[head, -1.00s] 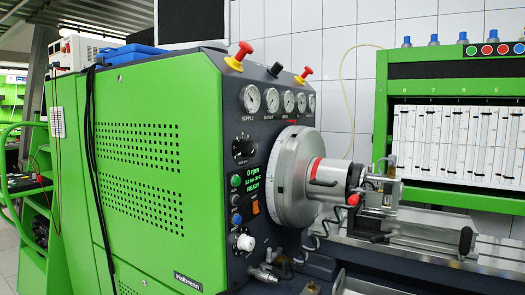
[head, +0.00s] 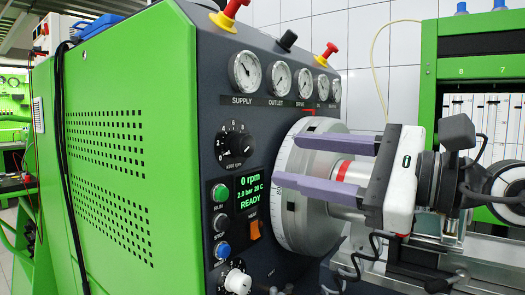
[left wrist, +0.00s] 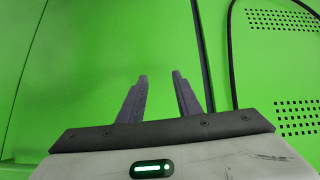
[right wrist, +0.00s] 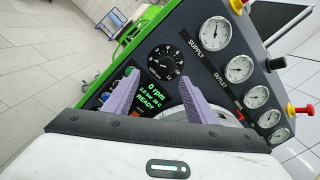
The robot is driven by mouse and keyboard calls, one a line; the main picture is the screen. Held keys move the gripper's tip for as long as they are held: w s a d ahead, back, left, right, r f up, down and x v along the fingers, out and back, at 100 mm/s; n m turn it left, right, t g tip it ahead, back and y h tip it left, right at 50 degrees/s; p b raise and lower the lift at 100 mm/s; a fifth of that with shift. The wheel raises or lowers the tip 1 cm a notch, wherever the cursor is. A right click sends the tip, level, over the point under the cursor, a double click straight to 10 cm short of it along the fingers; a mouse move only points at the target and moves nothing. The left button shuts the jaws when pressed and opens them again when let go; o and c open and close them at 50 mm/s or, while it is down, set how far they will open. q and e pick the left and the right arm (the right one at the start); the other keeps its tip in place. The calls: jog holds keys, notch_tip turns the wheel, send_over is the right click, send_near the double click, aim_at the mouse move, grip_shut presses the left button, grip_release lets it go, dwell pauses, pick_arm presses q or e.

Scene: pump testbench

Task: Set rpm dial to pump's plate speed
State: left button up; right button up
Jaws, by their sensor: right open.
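The black rpm dial (head: 236,144), numbered around its rim, sits on the dark front panel of the bench. It also shows in the right wrist view (right wrist: 174,58). The display (head: 238,192) below it reads 0 rpm, 2.0 bar 20 C, READY. My right gripper (head: 285,160) is open and empty, right of the dial and in front of the silver flywheel (head: 290,215), apart from the dial. My left gripper (left wrist: 160,77) is open and empty, facing the green side panel. My right gripper hides much of the pump area. I see no readable plate.
Several gauges (head: 245,71) line the panel top. A green button (head: 220,193), orange switch (head: 256,229) and white knob (head: 237,281) lie below the dial. The green rack (head: 440,60) stands at right. Space directly in front of the dial is clear.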

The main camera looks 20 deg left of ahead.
aim_at(249, 146)
jog(key=shift+n+t+h, duration=0.4)
jog(key=x, duration=0.3)
jog(key=p+x, duration=0.1)
jog(key=x, duration=0.3)
jog(key=r+p+x, duration=0.1)
jog(key=x, duration=0.2)
jog(key=shift+w+r, duration=0.1)
jog(key=shift+w, duration=0.35)
jog(key=c, duration=1)
